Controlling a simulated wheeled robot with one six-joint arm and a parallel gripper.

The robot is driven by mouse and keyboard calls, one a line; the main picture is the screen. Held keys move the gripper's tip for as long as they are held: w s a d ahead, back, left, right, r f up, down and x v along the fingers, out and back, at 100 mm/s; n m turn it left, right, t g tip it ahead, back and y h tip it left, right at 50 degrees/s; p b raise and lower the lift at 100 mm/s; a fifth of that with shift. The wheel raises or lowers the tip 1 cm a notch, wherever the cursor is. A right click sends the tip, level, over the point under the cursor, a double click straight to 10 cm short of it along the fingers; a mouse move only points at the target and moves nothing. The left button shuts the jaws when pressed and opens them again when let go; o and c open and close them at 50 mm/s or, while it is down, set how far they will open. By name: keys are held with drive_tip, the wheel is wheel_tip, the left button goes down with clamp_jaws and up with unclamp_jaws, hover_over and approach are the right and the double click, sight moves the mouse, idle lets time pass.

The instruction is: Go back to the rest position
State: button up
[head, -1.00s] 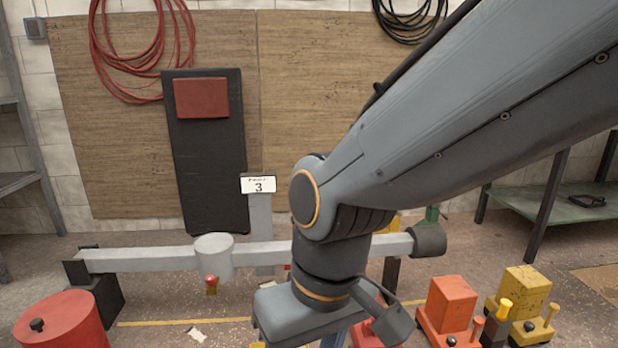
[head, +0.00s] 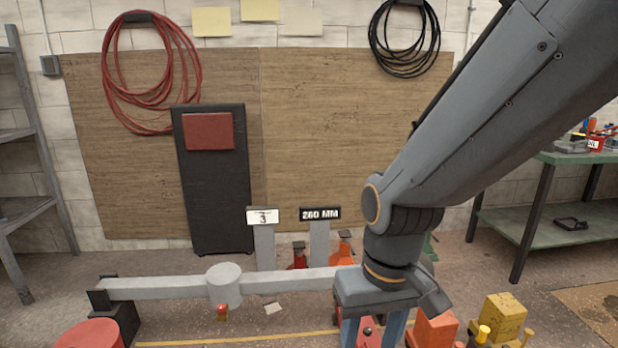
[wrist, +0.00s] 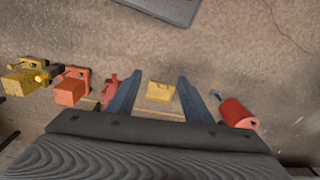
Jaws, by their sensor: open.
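My gripper (head: 374,332) hangs from my arm at the lower right of centre in the head view. Its two blue-grey fingers run off the bottom of that view. In the wrist view my gripper (wrist: 160,92) has its fingers spread wide with nothing held between them. A yellow block (wrist: 160,91) shows on the floor below, between the fingers in the picture. My gripper covers part of the right end of the grey beam (head: 165,288) in the head view.
An orange block (head: 437,328) and a yellow block (head: 502,315) stand at lower right. A red cylinder (head: 88,336) is at lower left. A "260 MM" sign (head: 320,213) stands behind the beam. A green bench (head: 590,158) is at right. Open floor lies before the wall.

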drive_tip(key=s+d+r+m+p, duration=0.2)
drive_tip(key=d+r+p, duration=0.8)
drive_tip(key=p, duration=0.3)
drive_tip(key=shift+s+r+m+h+p, duration=0.15)
drive_tip(key=shift+r+m+h+p, duration=0.2)
drive_tip(key=shift+r, duration=0.45)
idle(1.0)
